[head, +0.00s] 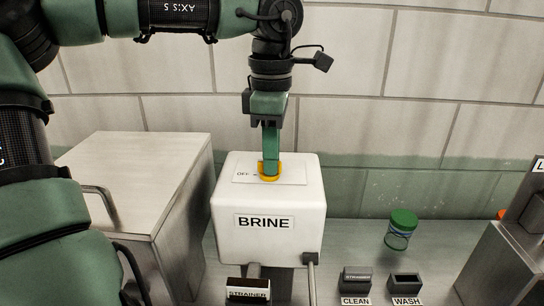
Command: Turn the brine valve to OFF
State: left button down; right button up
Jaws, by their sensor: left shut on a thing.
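The brine valve is a white box (266,222) with a BRINE label on its front, standing in the middle of the head view. A yellow knob (269,177) sits on its top plate, beside a small OFF mark on the left. My left gripper (270,172) points straight down from above and is shut on the yellow knob. The fingers cover much of the knob, so its exact angle is hard to tell. My right gripper is not in view.
A metal cabinet (140,185) with a handle stands left of the box. A green-lidded jar (400,229) and small holders labelled CLEAN (355,281) and WASH (405,284) stand at right. A STRAINER label (248,294) shows in front. A tiled wall is behind.

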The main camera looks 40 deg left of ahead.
pick_arm(q)
jog(key=shift+a+r, duration=0.1)
jog(key=c, duration=1.5)
grip_release()
jog(key=shift+o, duration=0.2)
notch_tip(320, 180, up, 8)
jog(key=shift+f+b, duration=0.15)
jog(key=shift+b, duration=0.25)
